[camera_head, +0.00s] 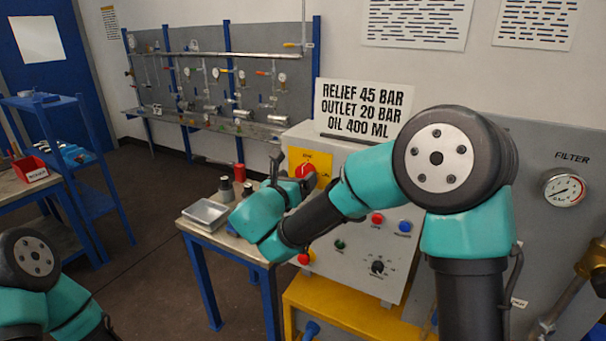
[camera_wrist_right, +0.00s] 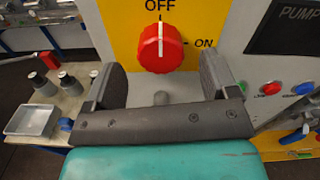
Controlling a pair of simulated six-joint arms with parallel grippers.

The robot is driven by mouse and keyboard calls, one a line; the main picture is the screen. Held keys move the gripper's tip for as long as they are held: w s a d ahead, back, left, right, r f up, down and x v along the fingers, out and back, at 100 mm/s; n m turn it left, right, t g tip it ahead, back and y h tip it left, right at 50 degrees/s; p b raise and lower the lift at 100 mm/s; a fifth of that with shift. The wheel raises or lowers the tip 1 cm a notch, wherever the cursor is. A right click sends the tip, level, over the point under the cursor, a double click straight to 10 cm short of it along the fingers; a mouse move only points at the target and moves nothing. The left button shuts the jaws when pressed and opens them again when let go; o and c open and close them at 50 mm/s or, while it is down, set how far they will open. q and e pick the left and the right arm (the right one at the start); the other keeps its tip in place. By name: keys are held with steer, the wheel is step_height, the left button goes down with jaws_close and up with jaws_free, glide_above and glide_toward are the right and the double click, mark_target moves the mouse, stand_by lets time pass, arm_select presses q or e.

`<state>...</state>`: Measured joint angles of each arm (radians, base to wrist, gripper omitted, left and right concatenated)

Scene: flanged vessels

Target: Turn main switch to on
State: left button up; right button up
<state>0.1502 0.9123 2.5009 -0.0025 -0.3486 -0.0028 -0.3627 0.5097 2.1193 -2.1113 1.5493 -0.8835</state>
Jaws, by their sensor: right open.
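The main switch is a red round knob (camera_wrist_right: 161,48) on a yellow plate (camera_wrist_right: 112,22). Its white mark points up at OFF, and ON is printed to its right. In the head view the knob (camera_head: 306,170) shows on the front of the grey cabinet, partly behind my right gripper (camera_head: 292,172). In the right wrist view my right gripper (camera_wrist_right: 163,78) is open, its fingers spread on either side below the knob, with nothing between them. Whether a finger touches the knob cannot be told. Of my left arm only a part shows at the bottom left; its gripper is out of view.
The grey cabinet (camera_head: 345,245) carries red and blue buttons and a sign (camera_head: 365,108) on top. A small table (camera_head: 228,245) to its left holds a metal tray (camera_head: 205,214) and dark bottles. Open floor lies left of the table.

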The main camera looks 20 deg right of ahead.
mark_target(302, 174)
steer(key=shift+x, duration=1.9)
steer(key=shift+c, duration=0.4)
steer(key=c, duration=0.8)
steer(key=shift+c, duration=0.2)
